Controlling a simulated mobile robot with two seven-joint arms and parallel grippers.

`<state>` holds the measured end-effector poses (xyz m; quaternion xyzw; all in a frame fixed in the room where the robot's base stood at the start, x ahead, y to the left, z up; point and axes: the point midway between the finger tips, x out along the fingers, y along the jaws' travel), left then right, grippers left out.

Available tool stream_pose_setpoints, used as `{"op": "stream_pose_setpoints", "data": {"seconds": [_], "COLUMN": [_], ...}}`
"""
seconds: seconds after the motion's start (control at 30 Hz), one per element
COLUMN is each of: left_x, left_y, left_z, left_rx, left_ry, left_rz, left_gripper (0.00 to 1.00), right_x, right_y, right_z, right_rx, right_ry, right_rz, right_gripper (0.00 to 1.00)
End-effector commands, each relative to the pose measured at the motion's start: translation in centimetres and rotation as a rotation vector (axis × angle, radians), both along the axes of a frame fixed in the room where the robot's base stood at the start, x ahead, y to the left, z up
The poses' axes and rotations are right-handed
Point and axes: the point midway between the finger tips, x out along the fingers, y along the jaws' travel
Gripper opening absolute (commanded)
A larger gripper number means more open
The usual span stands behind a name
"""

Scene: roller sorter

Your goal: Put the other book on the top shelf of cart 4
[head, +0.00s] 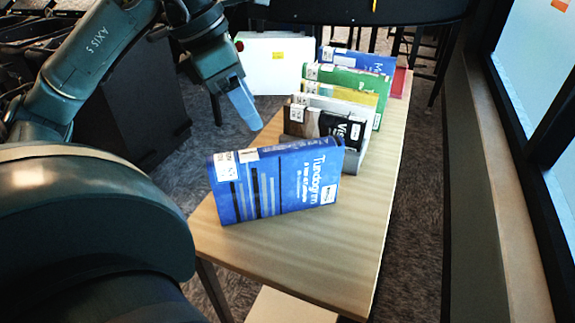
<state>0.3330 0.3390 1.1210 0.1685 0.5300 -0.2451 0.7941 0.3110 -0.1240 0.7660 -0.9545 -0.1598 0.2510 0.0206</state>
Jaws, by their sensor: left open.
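A thick blue book (276,181) stands at the near end of the wooden table top (345,240), its white-lettered spine towards me and a label at its upper left. Behind it a black book (339,128) stands in a row with a green book (345,80), a yellow book (343,93) and another blue book (358,61). My left gripper (236,104) points down, left of the row and apart from the books. It is open and holds nothing that I can see. My right gripper is not in view. I cannot make out a cart marked 4.
A white box-like object (279,66) is behind my left gripper. A dark cabinet (128,105) is at the left. A window ledge (505,190) runs along the right. The table's near right part is clear. A pale surface (288,307) shows low under its front edge.

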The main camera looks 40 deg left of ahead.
Motion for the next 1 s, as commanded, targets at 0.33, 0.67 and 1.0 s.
{"op": "stream_pose_setpoints", "data": {"seconds": [0.33,0.67,1.0], "left_x": [1.9,3.3,4.2], "left_y": [-1.4,-1.8,-2.3], "left_z": [-5.7,-8.6,-11.2], "left_rx": [-0.008,-0.012,-0.007], "left_ry": [0.005,0.009,0.005], "left_rz": [-0.004,-0.005,-0.005], "left_gripper": [0.55,0.55,0.55], "right_x": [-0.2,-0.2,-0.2], "right_y": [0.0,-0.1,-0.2], "right_z": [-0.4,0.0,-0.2], "right_rx": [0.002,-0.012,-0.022], "right_ry": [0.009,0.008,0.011], "right_rz": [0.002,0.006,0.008], "right_gripper": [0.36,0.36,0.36]}}
